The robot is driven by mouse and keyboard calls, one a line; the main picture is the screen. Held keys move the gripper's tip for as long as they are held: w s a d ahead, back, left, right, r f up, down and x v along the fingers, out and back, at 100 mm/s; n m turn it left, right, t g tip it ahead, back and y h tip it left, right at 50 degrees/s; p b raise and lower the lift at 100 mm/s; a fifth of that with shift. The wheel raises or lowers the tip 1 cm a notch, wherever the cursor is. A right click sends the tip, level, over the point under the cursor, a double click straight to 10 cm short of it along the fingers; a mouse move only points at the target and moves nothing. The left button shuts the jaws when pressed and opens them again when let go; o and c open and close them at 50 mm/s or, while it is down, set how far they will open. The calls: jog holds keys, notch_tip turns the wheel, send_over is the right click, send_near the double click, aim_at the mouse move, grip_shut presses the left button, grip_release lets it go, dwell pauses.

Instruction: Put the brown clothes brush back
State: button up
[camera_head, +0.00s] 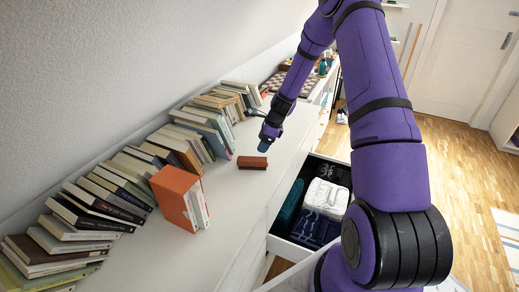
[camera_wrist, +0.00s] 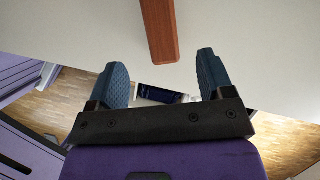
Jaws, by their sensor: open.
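The brown clothes brush (camera_head: 252,162) lies on the white dresser top, towards its right edge, in the head view. Its brown wooden body also shows in the wrist view (camera_wrist: 160,30), ahead of and between my fingers, running out of the top of the picture. My gripper (camera_head: 264,147) is just above and beside the brush in the head view. In the wrist view (camera_wrist: 160,78) its two blue fingers are apart with nothing between them. An open drawer (camera_head: 284,243) below the top's right edge holds folded clothes: a white stack, dark blue and teal items.
Rows of books (camera_head: 130,180) lean along the wall on the dresser top (camera_head: 150,262). An orange book (camera_head: 178,198) stands nearer the front. A chequered board (camera_head: 290,84) lies at the far end. Bare top surrounds the brush.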

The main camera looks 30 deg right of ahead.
jog(key=shift+r, duration=0.3)
jog(key=s+a+r+n+h, duration=0.1)
jog(key=s+a+r+n, duration=0.25)
jog(key=r, duration=0.55)
jog(key=s+a+r+n, duration=0.3)
jog(key=s+r+n, duration=0.15)
jog(key=r, duration=0.55)
jog(key=s+a+r+n+h, duration=0.1)
jog(key=s+a+r+n, duration=0.3)
jog(key=r, duration=0.5)
jog(key=s+a+r+n+t, duration=0.1)
jog(key=s+r+n, duration=0.2)
jog(key=s, duration=0.5)
jog(key=s+a+r+n+h, duration=0.1)
jog(key=s+r+n, duration=0.3)
jog(key=s, duration=0.5)
jog(key=s+a+r+n+t, duration=0.1)
jog(key=s+r+n, duration=0.3)
jog(key=s, duration=0.5)
jog(key=shift+n+t+h, duration=0.3)
jog(key=shift+n+h, duration=0.1)
jog(key=shift+n, duration=0.5)
